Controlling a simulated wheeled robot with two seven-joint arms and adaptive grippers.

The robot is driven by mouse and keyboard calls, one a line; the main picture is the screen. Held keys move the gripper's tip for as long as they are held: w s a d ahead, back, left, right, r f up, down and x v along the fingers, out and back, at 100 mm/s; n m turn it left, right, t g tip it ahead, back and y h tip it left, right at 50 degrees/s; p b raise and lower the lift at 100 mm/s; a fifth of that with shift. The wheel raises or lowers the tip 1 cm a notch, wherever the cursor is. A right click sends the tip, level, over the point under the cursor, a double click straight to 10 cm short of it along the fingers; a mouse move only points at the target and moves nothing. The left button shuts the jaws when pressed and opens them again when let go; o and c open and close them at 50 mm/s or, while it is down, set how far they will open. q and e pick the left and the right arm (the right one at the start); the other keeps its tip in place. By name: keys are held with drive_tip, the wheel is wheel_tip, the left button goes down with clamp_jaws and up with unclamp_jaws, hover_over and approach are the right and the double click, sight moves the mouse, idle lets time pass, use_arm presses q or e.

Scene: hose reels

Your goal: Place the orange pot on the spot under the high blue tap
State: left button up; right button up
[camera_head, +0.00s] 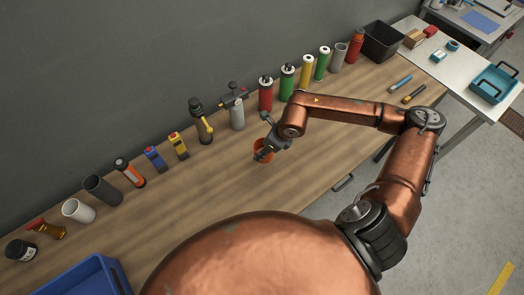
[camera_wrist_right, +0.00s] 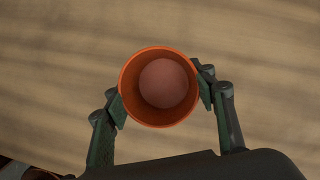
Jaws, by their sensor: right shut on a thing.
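The orange pot (camera_head: 262,156) is at the middle of the wooden bench, partly hidden by my right gripper (camera_head: 267,146). In the right wrist view the pot (camera_wrist_right: 130,100) is seen from above, with an open round rim and a paler inside. The fingers of my right gripper (camera_wrist_right: 162,95) press on its left and right sides. I cannot tell whether the pot touches the bench or hangs just above it. No blue tap and no marked spot show in either view. My left gripper is out of view.
The wooden bench (camera_head: 200,195) has a row of bottles, canisters and tools along the wall, including a grey canister (camera_head: 237,115) and a red bottle (camera_head: 265,95) behind the pot. A blue crate (camera_head: 85,278) is at the lower left. The bench front is mostly clear.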

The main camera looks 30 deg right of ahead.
sight(262, 148)
drive_tip(key=shift+w+d+f, duration=0.15)
drive_tip(key=shift+w+f, duration=0.85)
drive_tip(key=shift+f, duration=0.2)
drive_tip(key=shift+f+p, duration=0.35)
drive_tip(key=shift+f, duration=1.1)
drive_tip(key=shift+f, duration=0.25)
drive_tip(key=o, duration=1.2)
drive_tip(key=shift+r, duration=0.1)
drive_tip(key=shift+r, duration=0.1)
